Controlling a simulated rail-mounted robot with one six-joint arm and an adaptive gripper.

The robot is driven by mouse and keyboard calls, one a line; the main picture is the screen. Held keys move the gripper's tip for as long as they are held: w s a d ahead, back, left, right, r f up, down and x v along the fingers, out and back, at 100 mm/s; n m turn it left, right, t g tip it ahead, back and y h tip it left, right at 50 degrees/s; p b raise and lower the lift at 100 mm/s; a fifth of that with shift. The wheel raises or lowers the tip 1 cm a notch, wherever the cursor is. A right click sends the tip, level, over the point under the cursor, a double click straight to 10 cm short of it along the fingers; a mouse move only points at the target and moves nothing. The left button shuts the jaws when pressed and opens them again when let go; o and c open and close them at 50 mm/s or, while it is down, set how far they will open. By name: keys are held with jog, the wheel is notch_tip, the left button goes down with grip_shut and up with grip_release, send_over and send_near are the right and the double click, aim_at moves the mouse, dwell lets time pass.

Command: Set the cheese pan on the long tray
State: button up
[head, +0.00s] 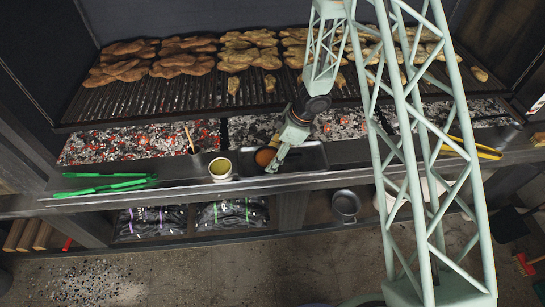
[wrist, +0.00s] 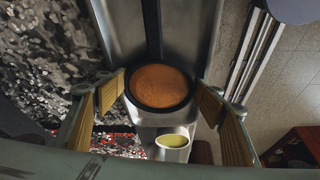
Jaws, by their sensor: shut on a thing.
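The cheese pan (wrist: 161,87) is a small round black pan with an orange-brown filling. In the wrist view it sits between the two finger pads of my gripper (wrist: 165,92), which is shut on it, with its dark handle pointing up the picture. The long tray (wrist: 115,22) is a grey metal trough under the pan. In the head view the pan (head: 265,157) shows at the left end of the tray (head: 315,154), partly hidden by my gripper (head: 278,158). I cannot tell whether the pan touches the tray floor.
A cup of yellow-green liquid (head: 220,169) stands just left of the tray. Green tongs (head: 105,187) lie farther left on the ledge, yellow tongs (head: 470,148) at right. Glowing coals (head: 130,143) and a grill rack with food (head: 190,92) lie behind. An empty pan (head: 346,204) sits below.

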jog(key=shift+s+d+f, duration=0.1)
jog(key=shift+s+f, duration=0.25)
jog(key=shift+f, duration=0.15)
jog(key=o, duration=0.8)
jog(key=shift+f, duration=0.1)
jog(key=o, duration=0.4)
jog(key=shift+w, duration=0.1)
jog(key=shift+w+r, duration=0.2)
jog(key=shift+r, duration=0.1)
jog(key=shift+r, duration=0.1)
jog(key=shift+r, duration=0.45)
jog(key=p+v, duration=0.2)
jog(key=v, duration=0.9)
jog(key=shift+p, duration=0.35)
